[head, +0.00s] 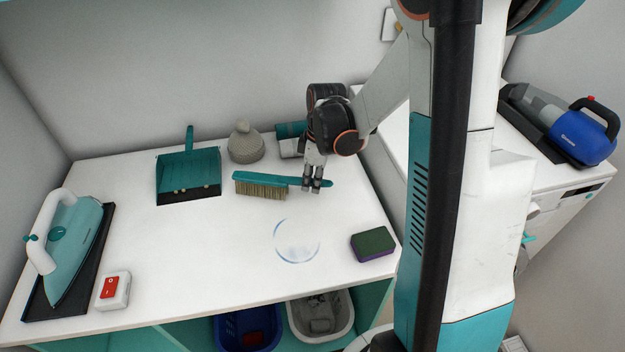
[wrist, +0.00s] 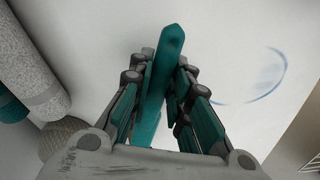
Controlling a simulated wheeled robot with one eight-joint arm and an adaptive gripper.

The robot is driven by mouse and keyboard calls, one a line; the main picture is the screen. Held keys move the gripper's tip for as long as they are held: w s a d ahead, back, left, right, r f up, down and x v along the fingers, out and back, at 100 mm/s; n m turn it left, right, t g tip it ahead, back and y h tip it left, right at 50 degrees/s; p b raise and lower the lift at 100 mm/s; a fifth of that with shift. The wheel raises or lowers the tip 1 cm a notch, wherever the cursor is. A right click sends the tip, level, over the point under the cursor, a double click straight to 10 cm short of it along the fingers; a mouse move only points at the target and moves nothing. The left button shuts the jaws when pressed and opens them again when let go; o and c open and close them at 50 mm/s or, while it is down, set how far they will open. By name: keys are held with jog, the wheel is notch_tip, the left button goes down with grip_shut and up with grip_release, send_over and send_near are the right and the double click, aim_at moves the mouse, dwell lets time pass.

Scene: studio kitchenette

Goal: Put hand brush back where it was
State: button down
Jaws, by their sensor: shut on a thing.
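The hand brush (head: 262,185) has a teal handle and tan bristles. It is at the back middle of the white table, bristles facing down, its head to the left and handle to the right. My gripper (head: 312,190) is shut on the handle. In the wrist view the teal handle (wrist: 163,75) runs between the two fingers of my gripper (wrist: 162,90). I cannot tell whether the bristles touch the table. A faint blue ring outline (head: 297,241) is on the tabletop in front of the brush.
A teal dustpan (head: 188,174) lies left of the brush. A grey woven jar (head: 246,143) and rolls (head: 291,137) stand behind. A sponge (head: 373,244) is at front right, an iron (head: 72,245) and red switch box (head: 112,290) at left.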

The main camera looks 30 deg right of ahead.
jog(key=shift+f+b, duration=0.35)
jog(key=shift+f, duration=0.1)
jog(key=shift+s+f, duration=0.1)
jog(key=shift+f, duration=0.05)
jog(key=c, duration=1.8)
grip_release()
jog(key=o, duration=0.3)
jog(key=shift+f, duration=0.1)
jog(key=shift+r+p, duration=0.4)
jog(key=shift+r, duration=0.35)
jog(key=r+p, duration=0.1)
jog(key=r, duration=0.3)
jog(key=r+p, duration=0.1)
jog(key=r, duration=0.3)
jog(key=d+r+p, duration=0.1)
jog(key=r, duration=0.3)
jog(key=shift+s, duration=0.35)
